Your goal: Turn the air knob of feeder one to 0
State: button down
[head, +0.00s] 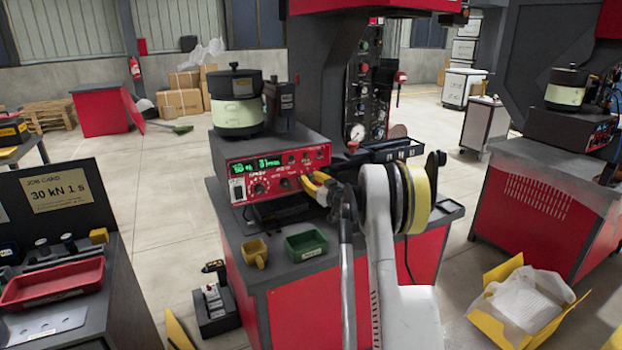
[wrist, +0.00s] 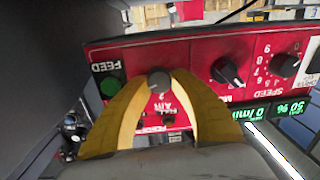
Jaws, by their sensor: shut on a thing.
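The feeder (head: 236,112) with a dark-lidded bowl stands on a red bench, and its red control panel (head: 290,162) faces me. In the wrist view the panel (wrist: 195,62) appears upside down. The grey air knob (wrist: 158,80) has the label AIR beside it. My gripper (wrist: 160,74) has its yellow fingers shut on the air knob, one on each side. In the head view my gripper (head: 312,186) is at the right end of the panel and hides the knob. The knob's exact setting is hard to read.
A green FEED button (wrist: 110,87) and two black knobs, one at SPEED (wrist: 285,65), share the panel. A lit display (wrist: 270,110) shows 50 %. A yellow cup (head: 255,252) and a green tray (head: 306,246) are on the bench below. Another feeder (head: 566,92) stands at right.

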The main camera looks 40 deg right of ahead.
jog(key=n+p, duration=0.1)
jog(key=n, duration=0.6)
jog(key=shift+a, duration=0.1)
jog(key=n, duration=0.6)
jog(key=shift+h, duration=0.3)
jog(key=n, duration=0.7)
jog(key=shift+w+a+f+h, duration=0.1)
jog(key=shift+f+h, duration=0.1)
jog(key=shift+h, duration=0.1)
jog(key=n, duration=0.5)
jog(key=shift+f+n, duration=0.1)
jog(key=shift+n, duration=0.6)
jog(key=c, duration=1.1)
grip_release()
jog(key=v, duration=1.2)
jog(key=shift+a, duration=0.1)
